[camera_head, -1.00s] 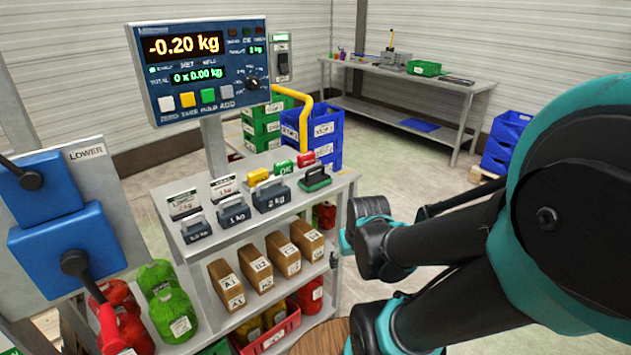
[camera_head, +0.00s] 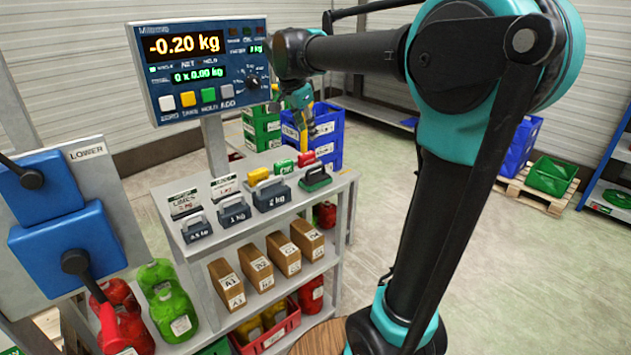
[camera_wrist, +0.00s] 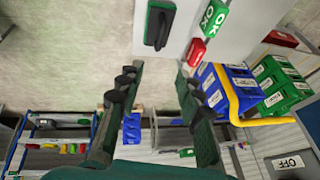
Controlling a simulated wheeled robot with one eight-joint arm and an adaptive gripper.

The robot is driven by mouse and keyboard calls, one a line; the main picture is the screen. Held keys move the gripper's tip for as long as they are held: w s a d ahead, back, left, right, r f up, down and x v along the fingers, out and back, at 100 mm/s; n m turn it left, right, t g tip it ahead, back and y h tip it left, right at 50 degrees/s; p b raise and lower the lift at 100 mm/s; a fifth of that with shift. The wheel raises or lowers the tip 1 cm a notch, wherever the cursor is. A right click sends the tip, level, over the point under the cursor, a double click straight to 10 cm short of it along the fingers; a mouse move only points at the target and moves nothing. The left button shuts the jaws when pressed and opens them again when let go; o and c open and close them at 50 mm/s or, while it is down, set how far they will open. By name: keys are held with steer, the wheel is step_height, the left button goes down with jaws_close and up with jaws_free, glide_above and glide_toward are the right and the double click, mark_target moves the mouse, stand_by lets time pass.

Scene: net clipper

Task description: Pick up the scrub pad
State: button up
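The scrub pad (camera_head: 315,179), green with a dark handle on top, lies at the right end of the grey cart's top shelf. In the wrist view the pad (camera_wrist: 158,26) shows at the top edge, just beyond the fingers and roughly between their lines. My gripper (camera_head: 309,132) hangs above the back of the cart, higher than the pad and apart from it. In the wrist view my gripper (camera_wrist: 156,78) is open, with nothing between its fingers.
Dark weights (camera_head: 272,196) stand left of the pad. Green, red and yellow small blocks (camera_head: 284,167) sit behind it. Blue crates (camera_head: 329,141) with a yellow pipe stand behind the cart. The scale display (camera_head: 205,65) rises at the back left. Floor right of the cart is clear.

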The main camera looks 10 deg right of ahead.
glide_above(315, 168)
steer(key=s, duration=0.1)
steer(key=f, duration=1)
steer(key=shift+a+f, duration=0.25)
steer(key=shift+a, duration=0.1)
steer(key=shift+s+a+f+x, duration=0.1)
steer(key=shift+x, duration=0.8)
steer(key=shift+s+a+f+x, duration=0.1)
steer(key=shift+x, duration=0.85)
steer(key=shift+s+a+x, duration=0.1)
steer(key=shift+s+x, duration=0.05)
steer(key=shift+x, duration=0.75)
steer(key=shift+c, duration=0.5)
jaws_close()
